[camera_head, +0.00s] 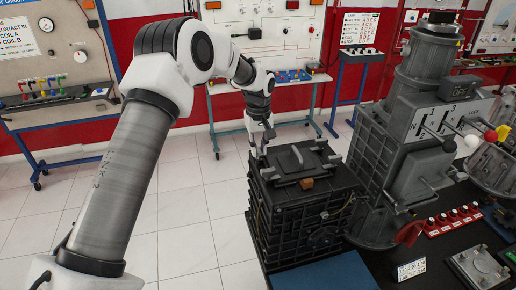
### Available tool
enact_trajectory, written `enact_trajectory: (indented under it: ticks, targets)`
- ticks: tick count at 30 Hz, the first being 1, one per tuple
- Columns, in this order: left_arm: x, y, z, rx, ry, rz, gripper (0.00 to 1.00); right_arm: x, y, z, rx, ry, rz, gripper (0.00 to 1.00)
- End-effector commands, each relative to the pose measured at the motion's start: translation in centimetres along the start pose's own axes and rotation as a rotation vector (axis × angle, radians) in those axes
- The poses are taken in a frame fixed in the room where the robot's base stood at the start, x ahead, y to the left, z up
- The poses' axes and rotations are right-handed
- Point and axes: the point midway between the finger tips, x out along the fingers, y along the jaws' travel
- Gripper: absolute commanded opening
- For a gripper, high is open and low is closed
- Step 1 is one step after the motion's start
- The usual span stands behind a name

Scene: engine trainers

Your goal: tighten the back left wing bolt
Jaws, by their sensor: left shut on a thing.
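My left gripper (262,141) points down at the back left corner of the dark boxy unit (300,205). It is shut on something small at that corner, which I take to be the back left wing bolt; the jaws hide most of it. My right gripper is not in view.
A tall grey machine with levers (425,125) stands close on the right of the unit. A row of red switches (452,220) and a metal plate (478,268) lie on the dark table. A blue mat (325,272) lies in front. White tiled floor is open on the left.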

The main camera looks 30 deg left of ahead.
Motion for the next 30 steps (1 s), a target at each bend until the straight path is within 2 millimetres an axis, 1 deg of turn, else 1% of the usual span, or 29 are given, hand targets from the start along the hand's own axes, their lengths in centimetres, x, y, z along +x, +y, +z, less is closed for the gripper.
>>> enact_trajectory:
  ticks: [1, 11, 17, 23, 30]
  targets:
    - [0.16, -0.34, 0.27, 0.002, -0.011, -0.012, 0.0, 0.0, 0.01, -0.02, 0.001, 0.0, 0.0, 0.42]
    - [0.31, -0.38, 0.41, 0.004, -0.015, -0.014, 0.0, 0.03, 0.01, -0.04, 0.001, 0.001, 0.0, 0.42]
    - [0.39, -0.42, 0.47, 0.036, -0.017, -0.016, 0.0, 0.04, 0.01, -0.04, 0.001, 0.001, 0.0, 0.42]
    - [0.44, -0.44, 0.51, 0.129, -0.019, -0.016, 0.0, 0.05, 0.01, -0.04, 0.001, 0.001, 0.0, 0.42]
    - [0.47, -0.45, 0.53, 0.32, -0.022, -0.014, 0.0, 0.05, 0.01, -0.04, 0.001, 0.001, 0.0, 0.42]
